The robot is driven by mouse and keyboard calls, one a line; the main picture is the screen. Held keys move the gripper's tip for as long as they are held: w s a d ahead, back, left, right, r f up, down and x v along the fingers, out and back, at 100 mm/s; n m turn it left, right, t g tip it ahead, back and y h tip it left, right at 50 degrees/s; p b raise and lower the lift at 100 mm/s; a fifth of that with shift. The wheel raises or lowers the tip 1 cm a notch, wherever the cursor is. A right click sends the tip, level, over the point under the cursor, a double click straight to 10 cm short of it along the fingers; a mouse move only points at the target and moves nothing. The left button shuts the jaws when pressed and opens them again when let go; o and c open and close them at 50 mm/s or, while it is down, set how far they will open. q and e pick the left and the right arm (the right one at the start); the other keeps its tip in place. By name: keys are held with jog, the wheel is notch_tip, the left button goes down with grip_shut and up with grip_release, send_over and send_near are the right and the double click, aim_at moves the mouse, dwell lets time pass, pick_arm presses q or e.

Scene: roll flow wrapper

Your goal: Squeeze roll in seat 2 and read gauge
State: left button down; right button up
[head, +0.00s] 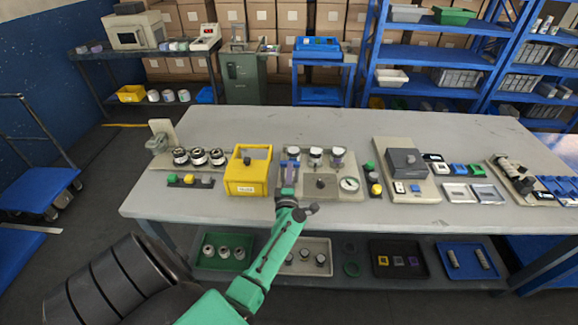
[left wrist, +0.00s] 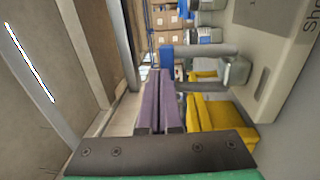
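A grey fixture plate (head: 345,195) on the table carries three rolls in a row along its back: a left roll (head: 293,152), a middle roll (head: 315,155) and a right roll (head: 337,155). A round white gauge (head: 349,184) sits at the plate's front right, beside a grey block with a dark knob (head: 320,183). Seat numbers cannot be read. My right gripper is not in view.
A yellow box (head: 248,172) stands left of the plate, also seen in the left wrist view (left wrist: 208,115). Several dark rolls (head: 199,157) stand further left. Coloured buttons (head: 374,180) and a grey machine (head: 406,162) are to the right. The table's back strip is clear.

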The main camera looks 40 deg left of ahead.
pick_arm(q)
jog(key=shift+b+x, duration=0.4)
jog(key=shift+x, duration=1.2)
jog(key=shift+a+r, duration=0.1)
jog(key=shift+r, duration=0.3)
jog(key=shift+r, duration=0.1)
